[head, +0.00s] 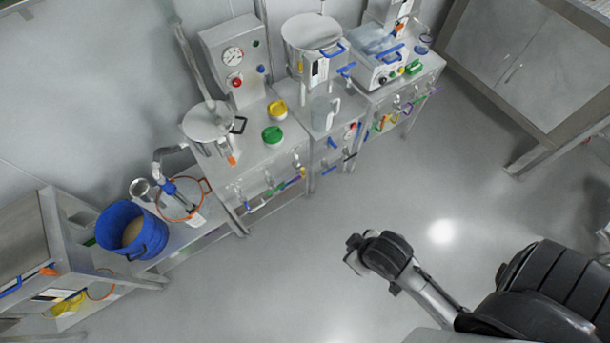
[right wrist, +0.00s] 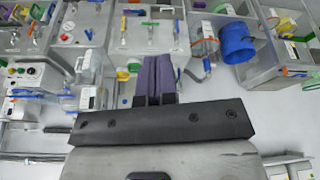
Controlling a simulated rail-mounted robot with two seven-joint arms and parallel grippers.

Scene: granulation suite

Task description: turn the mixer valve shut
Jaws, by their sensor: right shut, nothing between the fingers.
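Several valves with coloured handles line the bench fronts in the head view. Blue handles (head: 332,143) show below the middle bench and a blue lever (head: 346,69) sits beside the large lidded steel vessel (head: 311,33). I cannot tell which is the mixer valve. My right gripper (head: 352,255) is over open floor, in front of and apart from the benches. In the right wrist view its purple fingers (right wrist: 158,76) are together and empty, with the row of valves (right wrist: 140,22) beyond them. My left gripper is not in view.
A blue bucket (head: 132,230) stands at the left on a low bench. A gauge panel (head: 233,58), yellow lid (head: 278,110) and green lid (head: 272,134) are on the benches. A cabinet (head: 520,50) stands at the upper right. The floor (head: 300,270) between is clear.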

